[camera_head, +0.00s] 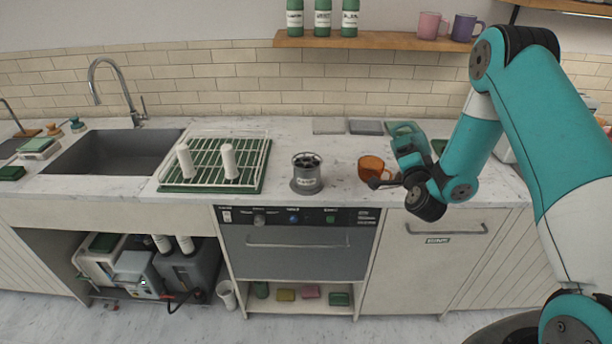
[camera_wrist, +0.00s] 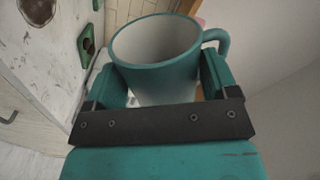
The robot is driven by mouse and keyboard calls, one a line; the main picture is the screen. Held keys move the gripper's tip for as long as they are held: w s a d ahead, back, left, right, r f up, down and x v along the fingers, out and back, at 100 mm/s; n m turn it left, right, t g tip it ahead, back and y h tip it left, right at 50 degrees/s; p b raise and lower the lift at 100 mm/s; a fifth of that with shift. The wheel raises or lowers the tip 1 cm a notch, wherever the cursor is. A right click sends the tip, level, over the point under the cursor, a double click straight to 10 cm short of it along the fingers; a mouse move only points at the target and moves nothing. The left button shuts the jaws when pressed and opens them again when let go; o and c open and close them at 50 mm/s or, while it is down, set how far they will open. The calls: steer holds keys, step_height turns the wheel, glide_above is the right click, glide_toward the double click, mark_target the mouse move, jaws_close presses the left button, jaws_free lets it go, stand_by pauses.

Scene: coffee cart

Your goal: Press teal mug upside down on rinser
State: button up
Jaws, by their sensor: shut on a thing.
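The teal mug (camera_wrist: 160,78) is between the two fingers of my gripper (camera_wrist: 163,82) in the wrist view, which is shut on its sides. Its pale inside shows and its handle points right. In the head view the mug (camera_head: 402,129) is at my gripper (camera_head: 408,145), over the right part of the counter; its exact tilt and height are hard to tell there. The rinser (camera_head: 306,181), a grey round unit with a dark spoked top, stands on the counter to the left, apart from the mug, with nothing on it.
An orange mug (camera_head: 371,167) stands between the rinser and my arm. A drying rack (camera_head: 214,160) with two white upright cylinders is left of the rinser, and a sink (camera_head: 110,153) further left. Grey flat pads (camera_head: 366,127) lie behind. A shelf (camera_head: 380,41) hangs above.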

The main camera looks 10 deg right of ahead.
steer(key=shift+r+n+p, duration=0.25)
steer(key=shift+n+p, duration=0.55)
steer(key=shift+n, duration=0.2)
steer(key=n+p, duration=0.1)
steer(key=n, duration=0.2)
steer(key=shift+p, duration=0.3)
steer(key=shift+f+n, duration=0.25)
steer(key=shift+n, duration=0.35)
steer(key=n+p, duration=0.2)
steer(key=n, duration=0.1)
steer(key=shift+r, duration=0.2)
steer(key=n, duration=0.2)
steer(key=shift+f+n, duration=0.1)
steer(key=shift+n, duration=0.2)
steer(key=shift+f, duration=0.1)
